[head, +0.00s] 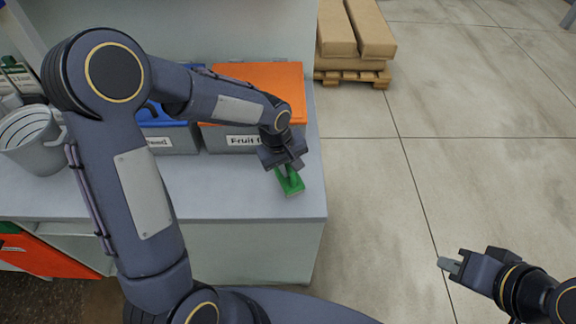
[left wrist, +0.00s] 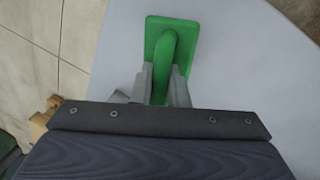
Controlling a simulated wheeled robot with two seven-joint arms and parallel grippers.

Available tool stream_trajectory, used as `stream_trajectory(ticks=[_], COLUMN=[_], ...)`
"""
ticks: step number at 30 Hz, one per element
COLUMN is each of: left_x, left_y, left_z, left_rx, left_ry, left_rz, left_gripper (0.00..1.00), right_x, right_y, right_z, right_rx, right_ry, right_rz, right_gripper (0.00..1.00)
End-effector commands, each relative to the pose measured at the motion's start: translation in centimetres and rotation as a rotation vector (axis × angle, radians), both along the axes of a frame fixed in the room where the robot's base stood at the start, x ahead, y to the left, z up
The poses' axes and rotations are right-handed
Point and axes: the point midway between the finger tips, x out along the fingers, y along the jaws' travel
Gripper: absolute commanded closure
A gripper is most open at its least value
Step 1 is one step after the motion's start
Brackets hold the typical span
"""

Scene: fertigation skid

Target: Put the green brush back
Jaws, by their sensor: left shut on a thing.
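The green brush (head: 291,183) is at the right end of the grey bench top, in front of the orange-lidded bin. My left gripper (head: 286,169) is shut on its handle from above. In the left wrist view the green brush (left wrist: 172,33) shows a flat rectangular block and a raised handle between the two grey fingers of my left gripper (left wrist: 160,84). I cannot tell whether the brush touches the bench top. My right gripper (head: 449,265) is over the floor at the lower right, away from the bench; its finger gap is not clear.
The orange-lidded bin (head: 262,92), its label partly hidden, and a blue-lidded bin (head: 172,138) stand at the back of the bench (head: 230,195). A grey bucket (head: 30,140) stands at the left. Cartons on a pallet (head: 350,77) are on the floor behind. Open floor lies right.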

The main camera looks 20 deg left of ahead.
Motion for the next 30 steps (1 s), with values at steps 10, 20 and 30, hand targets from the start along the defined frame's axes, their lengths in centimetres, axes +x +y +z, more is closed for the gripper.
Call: stream_trajectory(ticks=[10, 20, 30], left_x=[-0.1, -0.1, -0.9], left_y=[0.0, 0.2, 1.3], left_z=[-0.3, 1.0, 8.2], left_rx=[0.001, 0.002, 0.000], left_ry=[0.002, -0.001, -0.005], left_rz=[0.001, 0.002, 0.003], left_gripper=[0.65, 0.65, 0.65], right_x=[0.0, 0.0, 0.0], right_y=[0.0, 0.0, 0.0], right_z=[-0.3, 0.1, 0.3], right_rx=[0.000, 0.000, 0.000], right_ry=[0.000, 0.000, 0.000], right_rz=[0.000, 0.000, 0.000], right_gripper=[1.00, 1.00, 1.00])
